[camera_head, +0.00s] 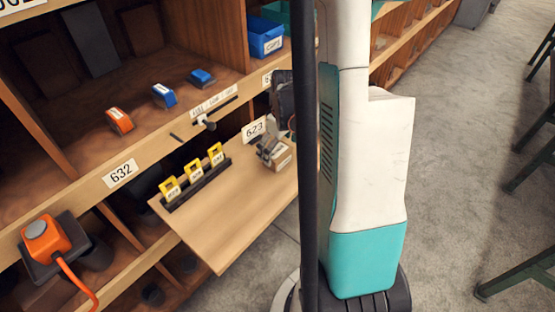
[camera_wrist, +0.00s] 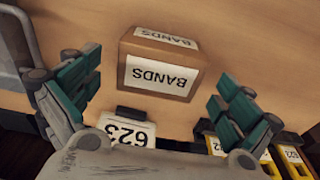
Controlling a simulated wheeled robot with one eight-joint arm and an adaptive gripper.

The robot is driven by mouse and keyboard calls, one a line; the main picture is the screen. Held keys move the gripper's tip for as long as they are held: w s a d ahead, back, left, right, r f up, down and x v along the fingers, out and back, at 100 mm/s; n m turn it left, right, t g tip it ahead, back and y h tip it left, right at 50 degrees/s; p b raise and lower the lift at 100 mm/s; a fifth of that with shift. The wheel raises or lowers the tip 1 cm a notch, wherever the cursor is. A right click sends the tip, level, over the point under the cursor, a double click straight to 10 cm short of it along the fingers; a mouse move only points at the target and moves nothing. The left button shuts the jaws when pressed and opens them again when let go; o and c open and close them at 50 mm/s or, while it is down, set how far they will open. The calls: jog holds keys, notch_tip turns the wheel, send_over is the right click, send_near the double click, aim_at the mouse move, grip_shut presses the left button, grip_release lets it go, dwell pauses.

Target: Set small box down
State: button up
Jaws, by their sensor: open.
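The small box (camera_wrist: 161,65) is brown cardboard with white labels reading BANDS. In the wrist view it stands on the wooden pull-out shelf (camera_wrist: 250,55), between and beyond my gripper's fingers. My gripper (camera_wrist: 158,95) is open, with a finger well to each side and a clear gap to the box. In the head view the box (camera_head: 281,158) sits near the right edge of the shelf board (camera_head: 225,215), partly hidden by my gripper (camera_head: 268,150).
A black rack with yellow tags (camera_head: 195,182) stands on the board to the left. The 623 sign (camera_head: 254,130) is close to my gripper. Blue and orange small items (camera_head: 163,95) lie on the shelf above. An orange corded device (camera_head: 45,237) is at lower left. The board's front middle is clear.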

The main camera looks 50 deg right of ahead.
notch_tip(320, 180, down, 2)
jog(key=shift+w+f, duration=0.1)
jog(key=shift+w, duration=0.05)
jog(key=c, duration=1.5)
